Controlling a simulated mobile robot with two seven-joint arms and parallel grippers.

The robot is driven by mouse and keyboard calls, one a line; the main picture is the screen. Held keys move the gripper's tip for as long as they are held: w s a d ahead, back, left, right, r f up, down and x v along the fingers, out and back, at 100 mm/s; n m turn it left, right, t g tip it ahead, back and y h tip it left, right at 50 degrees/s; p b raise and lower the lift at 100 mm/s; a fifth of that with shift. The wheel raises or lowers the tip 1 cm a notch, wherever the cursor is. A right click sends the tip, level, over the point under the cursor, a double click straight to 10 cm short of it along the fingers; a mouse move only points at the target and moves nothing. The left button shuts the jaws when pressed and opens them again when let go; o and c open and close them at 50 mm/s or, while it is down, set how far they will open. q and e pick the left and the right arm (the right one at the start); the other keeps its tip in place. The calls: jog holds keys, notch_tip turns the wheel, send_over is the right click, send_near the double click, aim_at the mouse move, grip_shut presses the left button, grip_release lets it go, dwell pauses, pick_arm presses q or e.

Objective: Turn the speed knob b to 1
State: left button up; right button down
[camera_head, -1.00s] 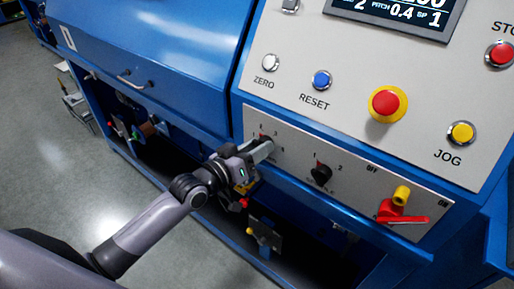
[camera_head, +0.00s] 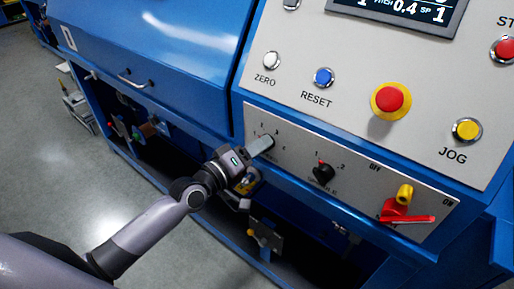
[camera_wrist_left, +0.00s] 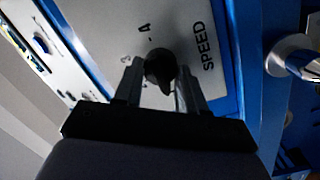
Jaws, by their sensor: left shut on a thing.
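The speed knob is a black dial (camera_wrist_left: 160,68) on the pale panel, with the word SPEED beside it in the left wrist view. In the head view it is mostly hidden behind my left gripper (camera_head: 264,144), at the left dial with several numbers around it. My left gripper, also seen in the left wrist view (camera_wrist_left: 158,88), has one finger on each side of the knob and is shut on it. A second black knob (camera_head: 323,173), with marks 1 and 2, sits to the right. My right gripper is not in view.
A red handle (camera_head: 405,218) with a yellow knob stands out right of the dials. Above are a red stop button on yellow (camera_head: 390,99), a blue RESET button (camera_head: 323,77) and a screen (camera_head: 405,12). Open floor (camera_head: 60,150) lies at left.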

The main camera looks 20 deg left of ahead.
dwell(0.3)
pick_arm(q)
jog(key=o, duration=1.1)
jog(key=shift+c, duration=0.2)
jog(key=shift+s, duration=0.1)
jog(key=v, duration=0.7)
jog(key=shift+b, duration=0.3)
jog(key=s+f+m+g+y, duration=0.5)
jog(key=s+f+m, duration=0.3)
jog(key=s+f, duration=1)
notch_tip(320, 180, down, 3)
jog(key=shift+a+f+g+y, duration=0.1)
jog(key=shift+a+g+y, duration=0.2)
jog(key=shift+a+y, duration=0.15)
